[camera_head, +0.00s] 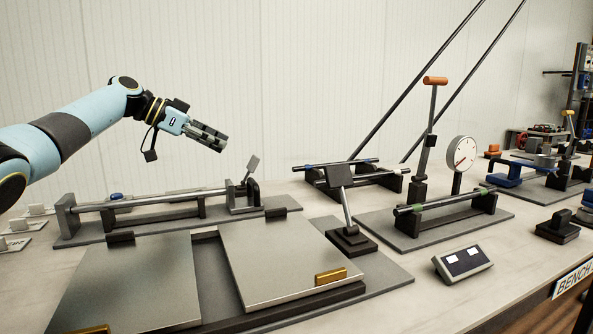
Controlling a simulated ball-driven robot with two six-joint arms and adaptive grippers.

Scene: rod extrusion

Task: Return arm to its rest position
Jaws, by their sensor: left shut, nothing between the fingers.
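My left arm comes in from the left, light blue and dark grey, raised above the bench. Its left gripper (222,139) is shut and empty, pointing right and slightly down in the air. It is above and behind the long rod fixture (160,201) at the left and touches nothing. My right gripper is not in this view.
On the bench (400,290) lie two grey hinged plates (140,280) (285,262) on a dark base. A tilted lever post (347,215), a rod stand (447,200), a round dial gauge (460,153) and a tall orange-handled lever (431,120) stand to the right. Air around the gripper is clear.

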